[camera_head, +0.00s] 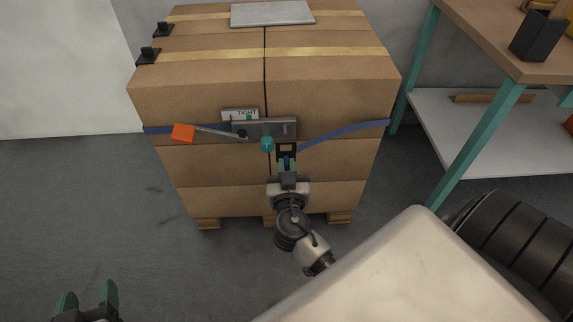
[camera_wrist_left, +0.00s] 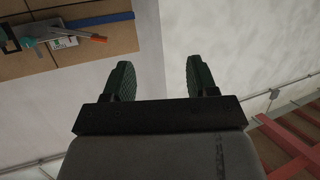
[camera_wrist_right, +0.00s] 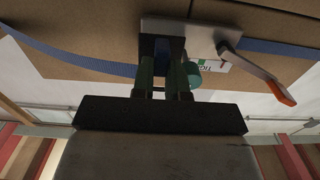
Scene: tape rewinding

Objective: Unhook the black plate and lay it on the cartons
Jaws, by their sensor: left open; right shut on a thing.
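The black plate (camera_head: 287,147) shows as a small dark frame below the right end of the grey tensioner (camera_head: 275,129), on the front of the cartons (camera_head: 330,85). My right gripper (camera_head: 287,163) is shut on it from below. In the right wrist view the plate (camera_wrist_right: 162,46) is dark between the fingers (camera_wrist_right: 165,80), by the blue strap; the fingers hide part of it, and I cannot tell whether it is still hooked. My left gripper (camera_head: 88,298) is open and empty at the lower left, well away from the cartons; its fingers show apart in the left wrist view (camera_wrist_left: 158,80).
A blue strap (camera_head: 345,132) crosses the carton front. The tensioner has an orange-ended lever (camera_head: 183,132), a teal knob (camera_head: 267,144) and a TIGHT label (camera_head: 240,114). A teal-legged bench (camera_head: 500,40) stands right.

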